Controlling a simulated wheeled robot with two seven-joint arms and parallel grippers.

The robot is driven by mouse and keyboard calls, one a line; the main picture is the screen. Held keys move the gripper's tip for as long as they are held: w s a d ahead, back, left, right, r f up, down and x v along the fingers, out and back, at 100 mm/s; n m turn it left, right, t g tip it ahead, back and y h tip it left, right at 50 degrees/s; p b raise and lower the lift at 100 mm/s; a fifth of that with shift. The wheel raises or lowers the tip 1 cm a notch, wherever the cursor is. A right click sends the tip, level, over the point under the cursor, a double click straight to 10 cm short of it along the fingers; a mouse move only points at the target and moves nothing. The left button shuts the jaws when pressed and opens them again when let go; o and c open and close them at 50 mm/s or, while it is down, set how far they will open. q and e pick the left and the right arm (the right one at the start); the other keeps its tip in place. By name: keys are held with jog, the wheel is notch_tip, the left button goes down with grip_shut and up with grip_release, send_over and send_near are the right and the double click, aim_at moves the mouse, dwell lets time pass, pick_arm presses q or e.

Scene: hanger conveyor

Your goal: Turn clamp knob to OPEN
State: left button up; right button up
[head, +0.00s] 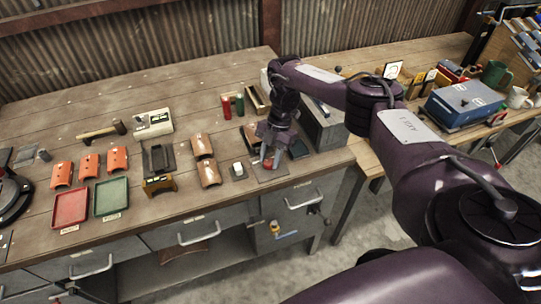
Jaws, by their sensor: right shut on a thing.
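My right gripper (269,162) points down at the front edge of the bench, right of the middle of the view. Its fingers are shut on a small reddish knob, mostly hidden between them. The knob sits over a dark square plate (268,176) that lies on the bench top. I cannot read any OPEN mark or tell which way the knob is turned. My left gripper is not in view.
Left of the plate are a small white-topped block (238,171), brown curved pieces (208,173) and a black and yellow fixture (158,170). A red tray (70,209) and a green tray (111,197) lie farther left. A blue box (462,104) stands on the right bench.

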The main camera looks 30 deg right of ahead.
jog(key=shift+w+n, duration=0.15)
jog(key=shift+n, duration=0.75)
jog(key=shift+g+b, duration=0.3)
jog(key=o, duration=1)
jog(key=shift+a, duration=0.1)
jog(key=shift+c, duration=0.2)
jog(key=b+v, duration=0.1)
jog(key=v, duration=0.6)
jog(key=shift+r, duration=0.4)
